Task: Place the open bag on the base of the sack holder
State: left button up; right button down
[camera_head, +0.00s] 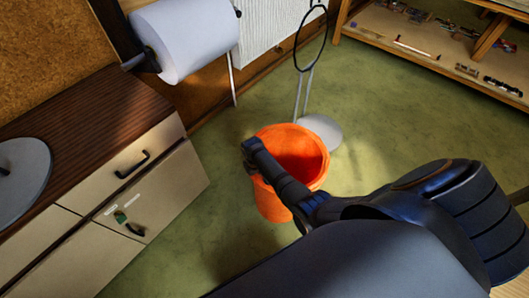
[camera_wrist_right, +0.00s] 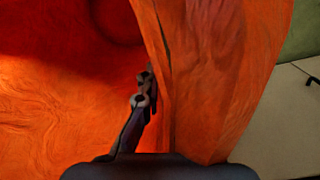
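The orange bag (camera_head: 271,202) stands upright with its mouth open, in the middle of the head view. My right gripper (camera_head: 250,148) reaches across the mouth to the bag's left rim. In the right wrist view one finger lies inside against the wall of the bag (camera_wrist_right: 215,75); the other is hidden behind it, and the rim looks pinched between them. The sack holder has a round grey base (camera_head: 325,131) on the floor behind the bag, partly hidden by it, and a dark hoop (camera_head: 310,40) above on thin posts. My left gripper is out of view.
A cabinet with drawers (camera_head: 120,165) stands close on the left. A paper roll (camera_head: 190,38) hangs above, beside a white radiator (camera_head: 265,22). A wooden shelf unit (camera_head: 430,55) is at the back right. Green floor is clear right of the holder.

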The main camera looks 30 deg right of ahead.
aim_at(319, 131)
jog(key=i+l, duration=0.1)
jog(key=l, duration=0.25)
jog(key=i+l, duration=0.15)
jog(key=l, duration=0.25)
jog(key=i+l, duration=0.1)
jog(key=l, duration=0.25)
jog(key=i+l, duration=0.15)
jog(key=l, duration=0.25)
jog(key=i+l, duration=0.1)
jog(key=l, duration=0.25)
jog(key=i+l, duration=0.15)
jog(key=l, duration=0.25)
jog(key=i+l, duration=0.1)
jog(key=l, duration=0.25)
jog(key=i+l, duration=0.15)
jog(key=l, duration=0.25)
